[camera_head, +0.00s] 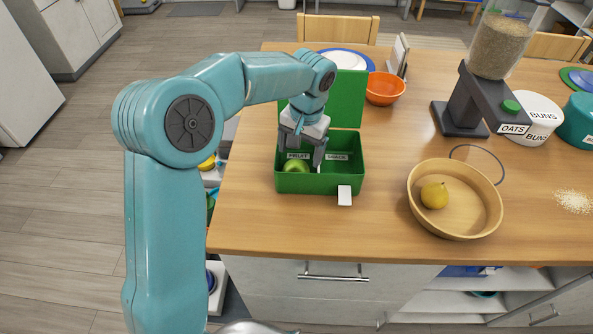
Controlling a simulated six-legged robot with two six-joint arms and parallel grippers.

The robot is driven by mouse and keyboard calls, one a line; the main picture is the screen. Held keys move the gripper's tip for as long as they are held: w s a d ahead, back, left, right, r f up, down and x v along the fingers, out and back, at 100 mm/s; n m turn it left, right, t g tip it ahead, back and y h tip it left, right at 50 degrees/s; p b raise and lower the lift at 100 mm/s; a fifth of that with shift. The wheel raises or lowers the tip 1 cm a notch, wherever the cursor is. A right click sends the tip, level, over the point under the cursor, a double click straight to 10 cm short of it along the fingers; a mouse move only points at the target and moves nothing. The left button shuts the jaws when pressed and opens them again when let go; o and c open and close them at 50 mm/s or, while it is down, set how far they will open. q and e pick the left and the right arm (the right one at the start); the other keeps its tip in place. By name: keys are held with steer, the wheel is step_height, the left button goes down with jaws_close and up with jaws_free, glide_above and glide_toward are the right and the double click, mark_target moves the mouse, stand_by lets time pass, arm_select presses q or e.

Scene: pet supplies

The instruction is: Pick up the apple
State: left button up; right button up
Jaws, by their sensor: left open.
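A green apple (296,166) lies in the left compartment of an open green lunch box (308,184), under a label reading FRUIT. The right compartment has a label reading SNACK and looks empty. My left gripper (303,157) reaches down into the box from above, with its fingers apart. One finger is near the divider to the right of the apple; the other is at the back left. I cannot tell whether either finger touches the apple. My right gripper is not in view.
An orange bowl (385,88), an oats dispenser (463,105) and a white BUNS container (535,117) stand farther back. The table front (300,236) is clear.

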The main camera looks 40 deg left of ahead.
mark_target(298, 162)
arm_select(q)
steer(key=shift+s+a+f, duration=0.2)
steer(key=shift+s+f, duration=0.05)
steer(key=shift+f, duration=0.35)
steer(key=shift+f+p, duration=0.4)
steer(key=shift+f, duration=1.9)
steer(key=c, duration=0.9)
